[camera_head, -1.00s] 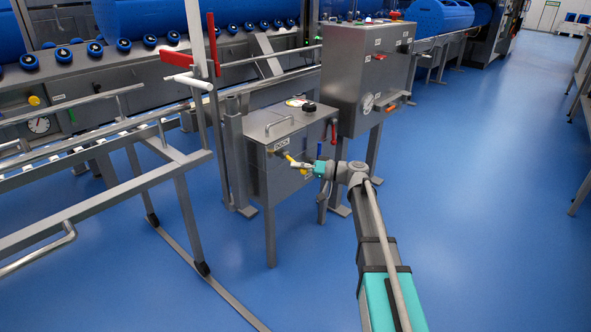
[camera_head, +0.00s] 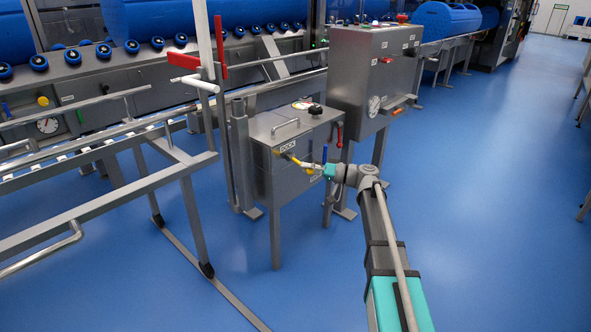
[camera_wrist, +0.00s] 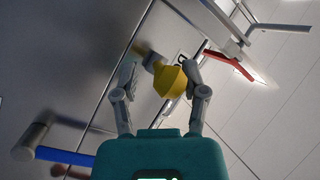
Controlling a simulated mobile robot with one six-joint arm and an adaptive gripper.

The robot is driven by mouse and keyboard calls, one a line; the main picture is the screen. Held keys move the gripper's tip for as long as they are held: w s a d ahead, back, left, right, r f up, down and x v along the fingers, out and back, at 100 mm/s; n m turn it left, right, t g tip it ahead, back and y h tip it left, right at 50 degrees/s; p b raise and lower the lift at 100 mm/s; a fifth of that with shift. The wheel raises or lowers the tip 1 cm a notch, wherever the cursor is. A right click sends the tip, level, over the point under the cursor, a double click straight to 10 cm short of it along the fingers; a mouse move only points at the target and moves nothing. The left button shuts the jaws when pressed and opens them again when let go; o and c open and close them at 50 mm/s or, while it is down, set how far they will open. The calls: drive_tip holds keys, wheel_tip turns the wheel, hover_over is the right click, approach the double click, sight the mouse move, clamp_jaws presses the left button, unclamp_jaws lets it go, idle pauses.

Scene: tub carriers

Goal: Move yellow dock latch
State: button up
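The yellow dock latch (camera_head: 290,157) sticks out from the front of a grey metal box (camera_head: 268,160), just below the DOCK label. In the wrist view its yellow knob (camera_wrist: 171,82) is between the two fingers of my gripper (camera_wrist: 160,72), nearer the right finger. A gap shows between the knob and the left finger. My gripper (camera_head: 311,166) is open, reaching the latch from the right in the head view. The fingers partly cover the latch there, and whether the right finger touches the knob is unclear.
A blue handle (camera_head: 325,153) and a red handle (camera_head: 339,134) sit right of the latch on the box. A taller grey control cabinet (camera_head: 350,75) stands behind. A rail frame (camera_head: 120,190) stands left. The blue floor (camera_head: 480,200) is clear on the right.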

drive_tip(key=shift+d, duration=0.15)
drive_tip(key=r+p+v, duration=0.2)
drive_tip(key=r+v, duration=0.1)
drive_tip(key=v, duration=1.2)
idle(1.8)
drive_tip(key=shift+d, duration=0.1)
idle(0.4)
drive_tip(key=s+a+f+m+g+h+p, duration=0.2)
drive_tip(key=s+a+f+g+h+p, duration=0.15)
drive_tip(key=s+a+h+p, duration=0.6)
drive_tip(key=s+d+r+m+g+h+p, duration=0.25)
drive_tip(key=s+h+p, duration=0.6)
drive_tip(key=s, duration=0.55)
wheel_tip(320, 180, up, 38)
drive_tip(key=d+p, duration=0.1)
drive_tip(key=p, duration=3.7)
drive_tip(key=shift+t+p, duration=0.3)
drive_tip(key=shift+p, duration=0.05)
